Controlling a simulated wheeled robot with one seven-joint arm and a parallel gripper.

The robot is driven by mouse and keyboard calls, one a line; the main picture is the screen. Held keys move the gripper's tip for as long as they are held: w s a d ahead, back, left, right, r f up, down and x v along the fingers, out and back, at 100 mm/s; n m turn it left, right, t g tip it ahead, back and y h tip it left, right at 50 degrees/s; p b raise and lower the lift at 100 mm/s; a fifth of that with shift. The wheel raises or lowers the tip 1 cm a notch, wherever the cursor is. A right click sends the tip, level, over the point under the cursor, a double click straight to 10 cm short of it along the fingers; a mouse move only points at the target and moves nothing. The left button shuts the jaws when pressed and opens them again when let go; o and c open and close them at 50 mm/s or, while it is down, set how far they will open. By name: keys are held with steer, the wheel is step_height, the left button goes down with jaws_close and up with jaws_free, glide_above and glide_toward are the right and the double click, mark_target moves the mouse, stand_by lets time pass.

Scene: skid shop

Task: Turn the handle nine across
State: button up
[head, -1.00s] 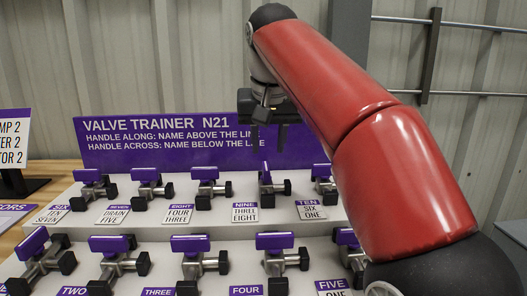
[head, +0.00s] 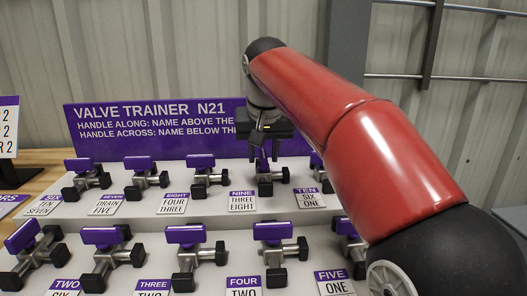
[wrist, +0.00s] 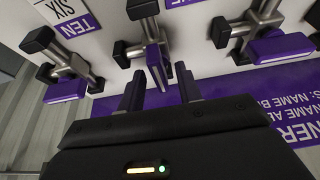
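Valve nine (head: 284,175) is on the upper step, behind its NINE label (head: 242,201). My gripper (head: 264,151) is just above and behind it and hides part of it in the head view. In the wrist view, valve nine's purple handle (wrist: 158,66) points toward my gripper (wrist: 160,89). It is turned differently from the neighbouring handles, which lie sideways. The two fingers are apart and empty, with the handle's end near the gap between them. I cannot tell whether a finger touches it.
Valve ten's handle (wrist: 67,91) and another purple handle (wrist: 283,47) flank it closely. A purple sign (head: 155,128) stands behind the upper step. A lower row of valves, including one behind the FOUR label (head: 243,283), is in front.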

steer(key=shift+c, duration=0.2)
jaws_close()
steer(key=shift+n, duration=0.3)
steer(key=n+y, duration=0.1)
steer(key=n, duration=0.2)
steer(key=shift+d+y, duration=0.1)
steer(key=shift+y, duration=0.2)
steer(key=n, duration=0.2)
steer(key=n+g+y, duration=0.1)
steer(key=n, duration=0.2)
steer(key=shift+w+y, duration=0.1)
steer(key=shift+y, duration=0.2)
steer(key=n+g, duration=0.1)
steer(key=n, duration=0.1)
steer(key=n+y, duration=0.1)
steer(key=n, duration=0.1)
steer(key=shift+n+g, duration=0.3)
steer(key=shift+g, duration=0.1)
steer(key=n+g, duration=0.1)
steer(key=n, duration=0.3)
steer(key=shift+n+g, duration=0.3)
steer(key=shift+g, duration=0.1)
